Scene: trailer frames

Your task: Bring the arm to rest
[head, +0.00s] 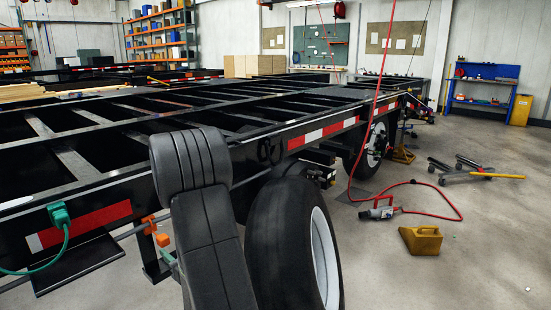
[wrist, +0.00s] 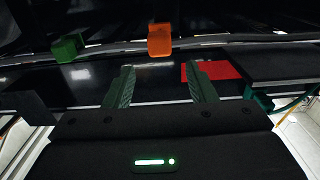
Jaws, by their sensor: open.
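My gripper (wrist: 160,88) shows in the wrist view with its two dark green fingers spread apart and nothing between them. It faces the dark side of a trailer frame. In the head view my black arm rises in front of the trailer frame (head: 62,200), beside the tyre (head: 285,250); the gripper itself is hidden there. An orange fitting (wrist: 159,40) lies beyond the fingertips in the wrist view, with a green fitting (wrist: 69,47) to its left. A red strip (wrist: 222,70) lies behind the right finger.
A green plug (head: 59,215) with a cable hangs on the frame at left. On the floor to the right are a red hose (head: 430,214), a grey-red tool (head: 380,211), a yellow wheel chock (head: 421,240) and stands (head: 470,170). Open floor surrounds them.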

